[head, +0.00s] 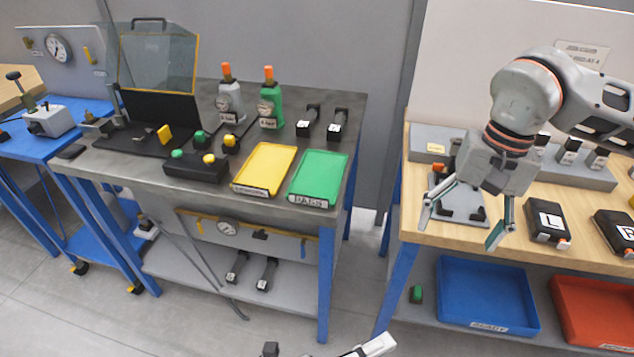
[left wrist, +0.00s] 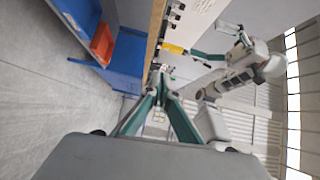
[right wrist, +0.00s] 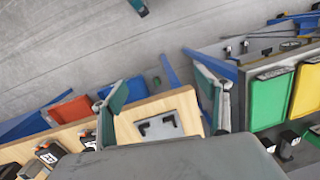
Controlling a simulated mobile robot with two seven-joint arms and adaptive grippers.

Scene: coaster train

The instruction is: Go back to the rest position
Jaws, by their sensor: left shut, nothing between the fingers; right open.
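My right gripper (head: 460,230) hangs open and empty over the wooden-topped bench (head: 445,222) at the right of the head view. Its fingers are spread apart, above and in front of a grey plate with a dark bracket (head: 466,208). In the right wrist view the same open gripper (right wrist: 157,85) has the bracket plate (right wrist: 158,127) between and beyond its fingers. My left gripper (left wrist: 158,84) is shut and empty in the left wrist view, its fingertips together. In the head view only pale and dark parts show at the bottom edge, and I cannot make out its fingers there.
A dark-topped bench (head: 345,125) holds a yellow tray (head: 265,168), a green tray (head: 318,176) and bottles. Black blocks (head: 547,222) stand on the wooden top. A blue bin (head: 487,295) and red bin (head: 600,312) sit below. A narrow floor gap separates the benches.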

